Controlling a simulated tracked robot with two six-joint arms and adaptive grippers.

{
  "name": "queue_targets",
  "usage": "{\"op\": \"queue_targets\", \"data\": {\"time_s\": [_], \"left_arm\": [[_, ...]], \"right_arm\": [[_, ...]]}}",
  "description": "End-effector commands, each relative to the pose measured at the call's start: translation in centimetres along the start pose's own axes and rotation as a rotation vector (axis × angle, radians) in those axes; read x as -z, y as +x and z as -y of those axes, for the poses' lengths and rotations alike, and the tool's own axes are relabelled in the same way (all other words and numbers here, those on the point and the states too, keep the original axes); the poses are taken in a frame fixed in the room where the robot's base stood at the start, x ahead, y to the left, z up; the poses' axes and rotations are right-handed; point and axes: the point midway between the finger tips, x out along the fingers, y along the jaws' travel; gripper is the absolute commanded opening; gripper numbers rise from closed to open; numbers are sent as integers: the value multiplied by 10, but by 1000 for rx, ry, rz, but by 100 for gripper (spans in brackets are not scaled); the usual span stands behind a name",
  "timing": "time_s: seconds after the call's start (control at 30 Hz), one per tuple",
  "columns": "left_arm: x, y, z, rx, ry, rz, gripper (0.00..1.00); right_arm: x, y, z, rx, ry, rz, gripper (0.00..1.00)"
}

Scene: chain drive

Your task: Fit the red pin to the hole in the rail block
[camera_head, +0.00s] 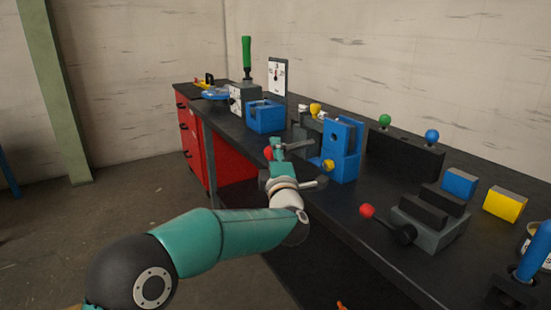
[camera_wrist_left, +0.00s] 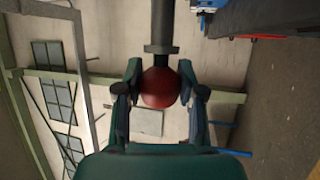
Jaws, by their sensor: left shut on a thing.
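The red pin shows as a red ball head (camera_head: 268,152) at my left gripper (camera_head: 277,153) in the head view. In the left wrist view the red ball (camera_wrist_left: 160,88) sits between the two fingers of my left gripper (camera_wrist_left: 160,95), which is shut on it. A dark shaft with a wider collar extends from the ball, away from the palm. The gripper is beside the bench's front edge, left of the blue bracket. A long dark block (camera_head: 405,158) with green and blue ball knobs, probably the rail block, stands farther right; its hole cannot be made out. My right gripper is out of view.
The blue bracket (camera_head: 345,150) with a yellow knob (camera_head: 328,165) stands close right of the gripper. A blue box (camera_head: 265,117) is behind it. A grey fixture (camera_head: 430,229) with a red-ball lever (camera_head: 367,211) and blue and yellow blocks are at the right. Bare bench lies between bracket and fixture.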

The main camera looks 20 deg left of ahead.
Motion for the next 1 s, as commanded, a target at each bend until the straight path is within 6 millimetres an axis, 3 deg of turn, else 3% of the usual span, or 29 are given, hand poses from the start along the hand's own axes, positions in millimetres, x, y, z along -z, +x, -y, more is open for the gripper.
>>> {"op": "queue_targets", "data": {"time_s": [0.43,1.0], "left_arm": [[-1,-2,0,-4,1,3,0],[-48,18,-2,-3,1,5,0]], "right_arm": [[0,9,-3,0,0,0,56],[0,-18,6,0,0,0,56]]}}
